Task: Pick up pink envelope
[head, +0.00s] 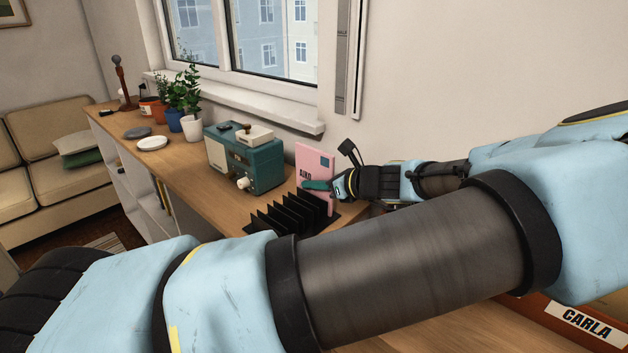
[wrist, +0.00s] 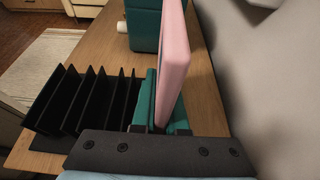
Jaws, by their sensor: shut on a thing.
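The pink envelope (head: 316,165) stands upright at the right end of the wooden counter, with dark lettering and a small dark patch on its face. My gripper (head: 318,185) reaches it from the right, with a teal finger across its face. In the wrist view the pink envelope (wrist: 173,60) shows edge-on between the teal fingers of my gripper (wrist: 164,105), which is shut on it. It is beside the black slotted rack. Its lower edge is hidden by the rack and fingers, so I cannot tell whether it touches anything below.
The black rack (head: 290,214) stands just left of the envelope; it also shows in the wrist view (wrist: 84,100). A teal radio-like box (head: 243,158) is behind it. A white plate (head: 152,143) and potted plants (head: 191,126) stand farther left. A wall is close on the right.

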